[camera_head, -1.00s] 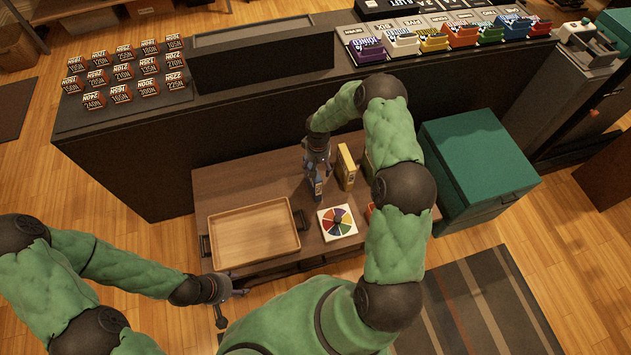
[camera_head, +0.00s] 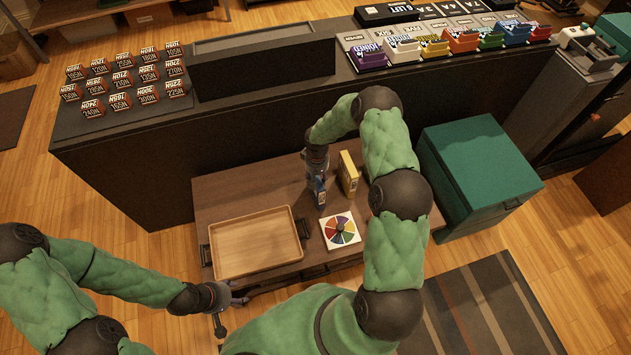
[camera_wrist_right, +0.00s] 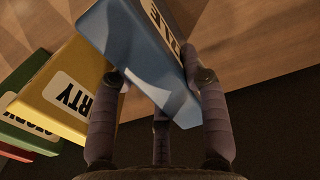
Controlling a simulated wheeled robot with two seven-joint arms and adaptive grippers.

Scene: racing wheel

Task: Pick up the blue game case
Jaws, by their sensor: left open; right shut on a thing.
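The blue game case (camera_wrist_right: 140,48) is between the fingers of my right gripper (camera_wrist_right: 158,85) in the right wrist view, tilted, with part of a white label showing. My right gripper is shut on it. In the head view the blue case (camera_head: 320,190) shows below my right gripper (camera_head: 317,175), over the low brown table; I cannot tell whether it touches the tabletop. My left gripper (camera_head: 236,297) is open and empty, beside the table's front left corner.
A yellow case (camera_head: 348,174) stands close right of the blue one; it also shows in the right wrist view (camera_wrist_right: 75,90), with green and red cases beyond. A wooden tray (camera_head: 255,275) and a colour-wheel board (camera_head: 340,231) lie on the table. A green box (camera_head: 480,165) stands right.

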